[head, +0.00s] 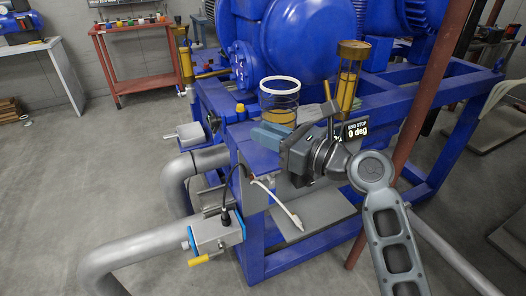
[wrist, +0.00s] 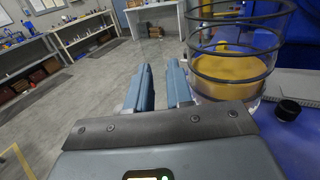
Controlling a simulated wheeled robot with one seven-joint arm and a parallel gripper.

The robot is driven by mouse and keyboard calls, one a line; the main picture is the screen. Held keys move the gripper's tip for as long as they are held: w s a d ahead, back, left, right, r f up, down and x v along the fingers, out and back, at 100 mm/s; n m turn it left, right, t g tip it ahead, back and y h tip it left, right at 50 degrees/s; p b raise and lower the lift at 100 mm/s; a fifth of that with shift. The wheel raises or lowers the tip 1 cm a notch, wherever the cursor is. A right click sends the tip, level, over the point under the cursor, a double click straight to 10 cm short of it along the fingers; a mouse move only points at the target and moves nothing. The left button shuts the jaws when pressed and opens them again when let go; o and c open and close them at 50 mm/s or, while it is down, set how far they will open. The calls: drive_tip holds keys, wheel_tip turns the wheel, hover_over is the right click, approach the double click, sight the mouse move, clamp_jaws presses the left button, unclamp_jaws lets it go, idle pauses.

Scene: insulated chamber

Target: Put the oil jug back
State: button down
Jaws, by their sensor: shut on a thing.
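The oil jug looks to be the clear ringed vessel with a white rim and amber oil (head: 280,101), at the blue frame's corner in the head view. It fills the upper right of the wrist view (wrist: 236,62), just right of the fingers. My gripper (head: 266,135) reaches left in front of its lower part. The exact place of contact is hidden in both views.
A brass-capped sight glass (head: 348,80) stands behind my gripper. A brown upright pipe (head: 424,110) rises close to my arm. A red cart (head: 135,60) stands far back; open floor lies left.

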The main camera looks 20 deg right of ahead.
drive_tip(key=shift+w+a+f, duration=0.3)
drive_tip(key=shift+a+f, duration=0.05)
drive_tip(key=shift+a, duration=0.1)
drive_tip(key=shift+f+b, duration=0.45)
drive_tip(key=shift+f, duration=1.45)
drive_tip(key=shift+f, duration=0.15)
drive_tip(key=c, duration=1)
unclamp_jaws()
drive_tip(key=v, duration=1.2)
